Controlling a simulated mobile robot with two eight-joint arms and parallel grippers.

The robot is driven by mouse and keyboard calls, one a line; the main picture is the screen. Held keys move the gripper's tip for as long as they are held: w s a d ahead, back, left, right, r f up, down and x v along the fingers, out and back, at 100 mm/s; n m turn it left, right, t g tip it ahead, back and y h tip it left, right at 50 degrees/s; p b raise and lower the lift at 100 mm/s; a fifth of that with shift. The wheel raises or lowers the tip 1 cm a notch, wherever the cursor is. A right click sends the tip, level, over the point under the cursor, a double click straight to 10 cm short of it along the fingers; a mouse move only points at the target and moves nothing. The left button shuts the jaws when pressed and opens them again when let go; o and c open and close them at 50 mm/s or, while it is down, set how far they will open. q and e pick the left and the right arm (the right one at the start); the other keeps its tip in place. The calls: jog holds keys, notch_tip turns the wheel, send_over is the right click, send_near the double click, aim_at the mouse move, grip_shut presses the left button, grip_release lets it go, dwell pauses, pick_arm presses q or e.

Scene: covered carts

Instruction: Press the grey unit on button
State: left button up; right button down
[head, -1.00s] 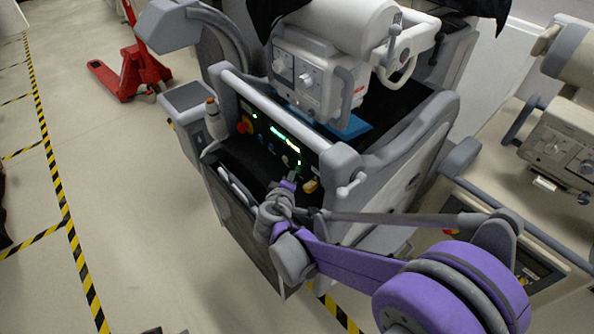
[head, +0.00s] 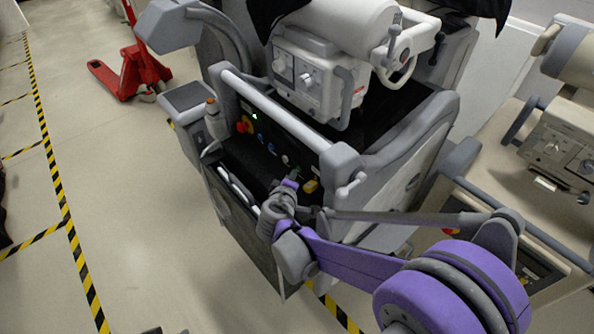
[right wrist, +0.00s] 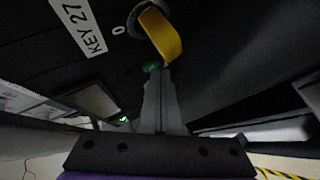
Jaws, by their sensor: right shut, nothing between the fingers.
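The grey unit (head: 415,135) is a large grey cart with a black control panel on its near side. In the right wrist view a green button (right wrist: 152,67) sits on the dark panel, partly hidden by my fingertips. My right gripper (head: 293,178) is shut and empty, its tips at the panel's lower right. In the right wrist view the gripper (right wrist: 161,75) points right at the green button; I cannot tell whether it touches. The panel's display is dark, with one small green light (head: 254,116) at its left. My left gripper is not in view.
Beside the green button is a yellow key or knob (right wrist: 160,38), with a "KEY 27" label (right wrist: 80,25). A red knob (head: 241,127) is at the panel's left. A grey handrail (head: 275,112) runs above the panel.

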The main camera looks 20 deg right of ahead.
jog(key=shift+a, duration=0.1)
dwell(0.4)
jog(key=shift+s+a, duration=0.3)
jog(key=shift+a, duration=0.35)
jog(key=a, duration=0.1)
jog(key=s+a, duration=0.1)
jog(key=a, duration=0.2)
jog(key=shift+s+a, duration=0.35)
dwell(0.6)
jog(key=s+d+r+p, duration=0.1)
jog(key=s, duration=0.1)
jog(key=s+d+r+m+g+p, duration=0.1)
jog(key=s+d, duration=0.1)
jog(key=s+d+r+m+g+p, duration=0.1)
jog(key=s+d, duration=0.1)
jog(key=shift+s+r+y+p, duration=0.1)
jog(key=shift+r+y+p, duration=0.2)
jog(key=shift+r+p, duration=0.1)
jog(key=s+r+m+g+y+p, duration=0.2)
jog(key=s+m+y+p, duration=0.1)
jog(key=s, duration=0.6)
jog(key=s+r+m+g+y+p, duration=0.1)
jog(key=s+r+m+y+p, duration=0.1)
jog(key=s, duration=0.8)
jog(key=r+m+p, duration=0.1)
jog(key=p, duration=0.1)
jog(key=shift+a+r+g+y+p, duration=0.3)
jog(key=shift+r+g+y+p, duration=0.05)
jog(key=shift+g+y+p, duration=0.05)
